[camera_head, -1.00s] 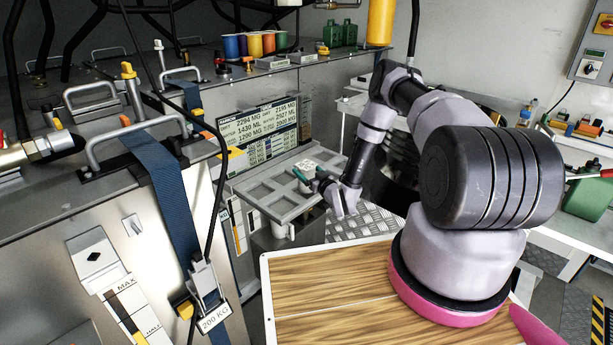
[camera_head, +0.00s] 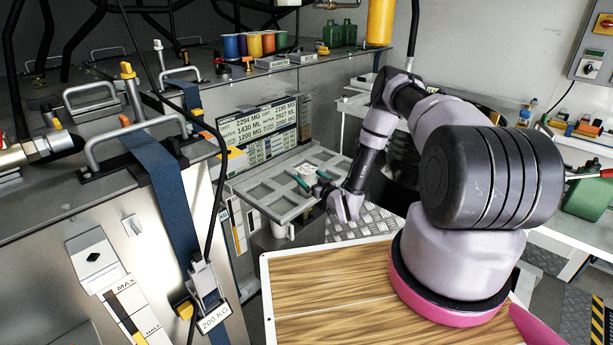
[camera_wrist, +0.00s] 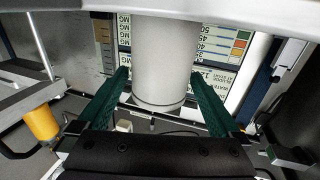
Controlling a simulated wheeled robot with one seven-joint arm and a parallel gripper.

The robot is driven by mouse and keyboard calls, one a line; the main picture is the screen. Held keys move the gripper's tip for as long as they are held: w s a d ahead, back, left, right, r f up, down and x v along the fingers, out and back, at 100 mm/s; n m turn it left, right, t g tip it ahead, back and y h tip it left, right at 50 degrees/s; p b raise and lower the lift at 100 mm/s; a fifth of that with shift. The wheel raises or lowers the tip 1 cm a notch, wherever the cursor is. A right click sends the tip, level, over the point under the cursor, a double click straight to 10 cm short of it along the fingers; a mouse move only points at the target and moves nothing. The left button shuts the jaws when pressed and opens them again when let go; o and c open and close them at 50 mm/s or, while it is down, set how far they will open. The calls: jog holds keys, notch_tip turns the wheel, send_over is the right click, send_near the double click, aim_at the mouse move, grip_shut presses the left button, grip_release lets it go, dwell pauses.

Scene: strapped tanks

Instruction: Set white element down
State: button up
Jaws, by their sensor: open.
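The white element (camera_head: 308,169) is a small pale piece on the grey tray (camera_head: 268,208) in the head view. In the wrist view it is a large white cylinder (camera_wrist: 166,55) in front of the labelled panel. My gripper (camera_head: 312,178) has green fingers, spread apart around the near side of the element. In the wrist view my gripper (camera_wrist: 160,76) has a finger on each side of the cylinder. The right finger looks very close to it, and I cannot tell whether they touch. The element's foot and its exact tray compartment are hard to see.
The tray has several square recesses, and those at its left look empty. A display panel (camera_head: 262,132) stands behind it. A blue strap (camera_head: 165,190) and steel tank lie left. A wooden board (camera_head: 325,290) is in front. A black hose hangs near the tray's left side.

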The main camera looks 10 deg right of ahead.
jog(key=v, duration=1)
jog(key=shift+s, duration=0.25)
jog(key=w+d+r+g+h, duration=0.1)
jog(key=w+d+r+g, duration=0.15)
jog(key=w+r, duration=0.35)
jog(key=w+d+r+g+h, duration=0.1)
jog(key=w+d+r+h, duration=0.2)
jog(key=r, duration=0.6)
jog(key=s+d+r+m+g+h, duration=0.1)
jog(key=s+r+m, duration=0.15)
jog(key=r, duration=0.95)
jog(key=s+d+r+m+g+h, duration=0.15)
jog(key=s+r, duration=0.25)
jog(key=r, duration=0.8)
jog(key=s+a+r+m+g, duration=0.1)
jog(key=s+r, duration=0.3)
jog(key=s, duration=0.6)
jog(key=s+a+r+m+g+y, duration=0.1)
jog(key=s+r, duration=0.4)
jog(key=s, duration=0.6)
jog(key=s+a+r+m+g+y, duration=0.1)
jog(key=s+a+r, duration=0.3)
jog(key=s, duration=0.6)
jog(key=shift+s+a+r+m+g, duration=0.2)
jog(key=shift+s+r+m+g, duration=0.15)
jog(key=shift+m, duration=0.35)
